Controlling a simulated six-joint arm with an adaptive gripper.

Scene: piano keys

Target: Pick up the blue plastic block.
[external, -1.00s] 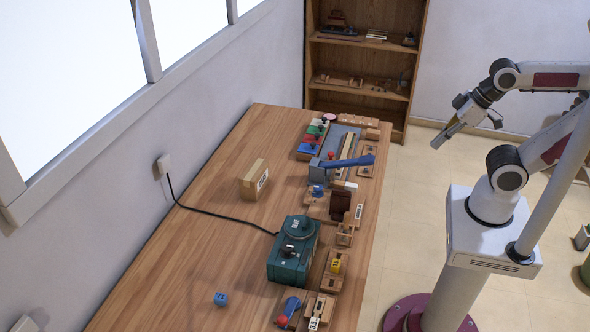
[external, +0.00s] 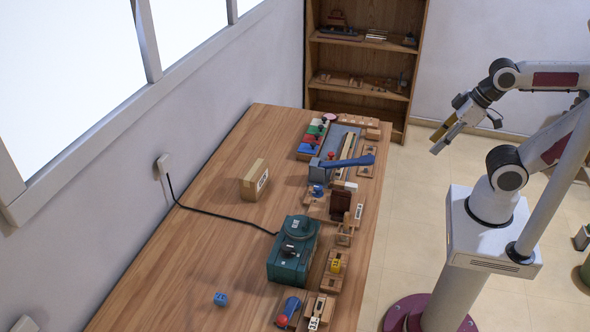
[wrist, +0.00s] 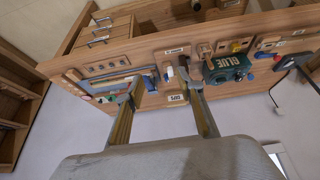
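The small blue block (external: 220,298) with pale markings lies by itself on the wooden table, toward the near end and left of the green machine. My gripper (external: 436,144) hangs in the air to the right of the table's far half, well away from the block. Its two fingers are apart with nothing between them. In the wrist view my gripper (wrist: 163,92) also shows open and empty, its fingers toward the table.
The green machine (external: 293,252), a blue-handled lever device (external: 345,162) and several small wooden fixtures line the table's right side. A tan box (external: 254,180) and black cable (external: 222,215) lie left of them. The table around the blue block is mostly clear. A wooden shelf (external: 360,62) stands behind.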

